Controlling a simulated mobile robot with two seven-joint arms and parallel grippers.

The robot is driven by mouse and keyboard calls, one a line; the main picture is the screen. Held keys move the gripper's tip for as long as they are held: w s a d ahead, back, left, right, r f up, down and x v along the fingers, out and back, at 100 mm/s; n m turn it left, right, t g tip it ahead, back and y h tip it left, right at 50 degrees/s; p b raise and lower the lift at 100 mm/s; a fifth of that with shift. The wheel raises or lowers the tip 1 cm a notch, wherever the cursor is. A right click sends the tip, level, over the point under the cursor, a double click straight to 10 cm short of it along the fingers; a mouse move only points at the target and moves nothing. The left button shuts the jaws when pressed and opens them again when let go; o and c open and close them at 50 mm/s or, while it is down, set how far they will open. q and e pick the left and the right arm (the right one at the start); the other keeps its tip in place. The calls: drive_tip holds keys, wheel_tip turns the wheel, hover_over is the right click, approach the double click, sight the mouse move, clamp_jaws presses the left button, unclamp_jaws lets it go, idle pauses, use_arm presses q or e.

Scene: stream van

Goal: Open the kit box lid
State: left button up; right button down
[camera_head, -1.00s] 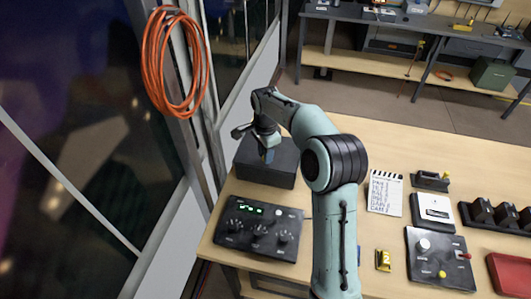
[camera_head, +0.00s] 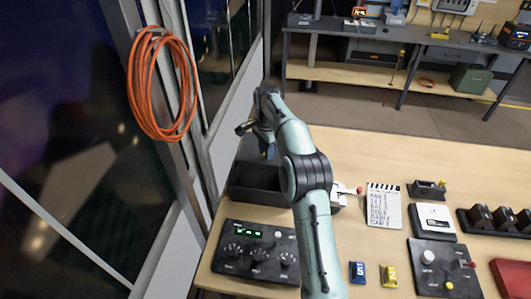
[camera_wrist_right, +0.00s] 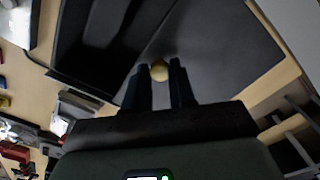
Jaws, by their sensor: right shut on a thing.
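The black kit box (camera_head: 256,188) stands on the wooden table near the window wall, left of my right arm. Its dark lid (camera_head: 247,152) is tilted up at the back, so part of the dark interior shows. My right gripper (camera_head: 267,151) is at the raised lid. In the right wrist view its fingers (camera_wrist_right: 158,80) are shut around a small pale yellow knob (camera_wrist_right: 158,70) on the lid's dark panel (camera_wrist_right: 215,45). My arm hides the box's right part. My left gripper is not in view.
A control panel with knobs (camera_head: 257,253) stands just in front of the box. Blue (camera_head: 357,272) and yellow (camera_head: 388,275) numbered blocks and a clapper-style card (camera_head: 383,206) lie to the right. An orange cable coil (camera_head: 162,85) hangs at the left.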

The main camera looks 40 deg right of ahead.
drive_tip(key=shift+w+d, duration=0.6)
drive_tip(key=shift+d, duration=0.1)
drive_tip(key=shift+w+d+p, duration=0.2)
drive_tip(key=shift+w+p, duration=0.05)
drive_tip(key=shift+p, duration=0.05)
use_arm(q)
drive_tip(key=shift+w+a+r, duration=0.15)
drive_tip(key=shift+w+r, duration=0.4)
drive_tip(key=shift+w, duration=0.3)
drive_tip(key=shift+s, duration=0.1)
use_arm(e)
drive_tip(key=shift+s+a, duration=0.1)
drive_tip(key=shift+s, duration=0.05)
drive_tip(key=c, duration=0.9)
unclamp_jaws()
drive_tip(key=shift+c, duration=0.2)
